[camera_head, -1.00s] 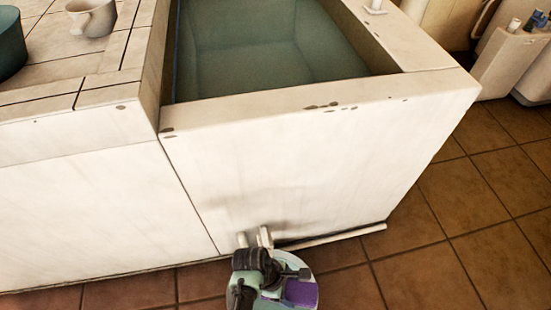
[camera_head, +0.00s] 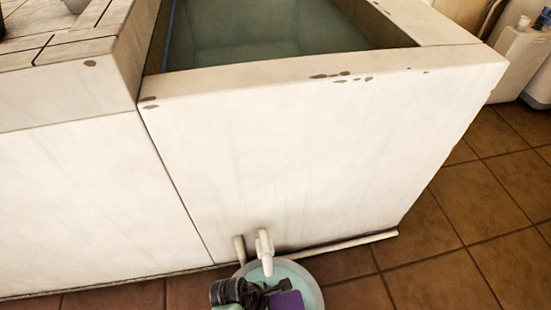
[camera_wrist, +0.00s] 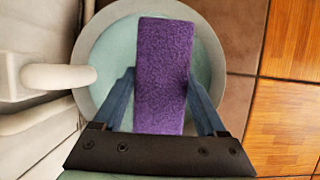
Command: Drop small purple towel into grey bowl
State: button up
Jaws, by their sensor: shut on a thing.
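The small purple towel (camera_wrist: 163,70) is a flat strip held between the two fingers of my gripper (camera_wrist: 163,100) in the wrist view. The grey bowl (camera_wrist: 88,70) is round with a pale teal inside and lies behind the towel in that view. The towel overlaps the bowl's opening; the height between them is hard to judge. In the head view the purple towel (camera_head: 287,300) and my gripper (camera_head: 262,298) show at the bottom edge, over the bowl (camera_head: 309,275). The lower part of the bowl is cut off there.
A white pipe spout (camera_head: 265,252) sticks out from the white basin wall (camera_head: 310,160) close to the bowl's rim. A low pipe (camera_head: 345,243) runs along the wall's foot. Brown floor tiles (camera_head: 430,275) to the right are clear.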

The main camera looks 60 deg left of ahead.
jog(key=shift+f+b, duration=0.5)
jog(key=shift+f, duration=0.35)
jog(key=o, duration=1.3)
jog(key=p+v, duration=0.8)
jog(key=v, duration=0.3)
jog(key=shift+r, duration=0.35)
jog(key=shift+s+a+r+p, duration=0.1)
jog(key=shift+s+r+p, duration=0.25)
jog(key=shift+r+p, duration=0.25)
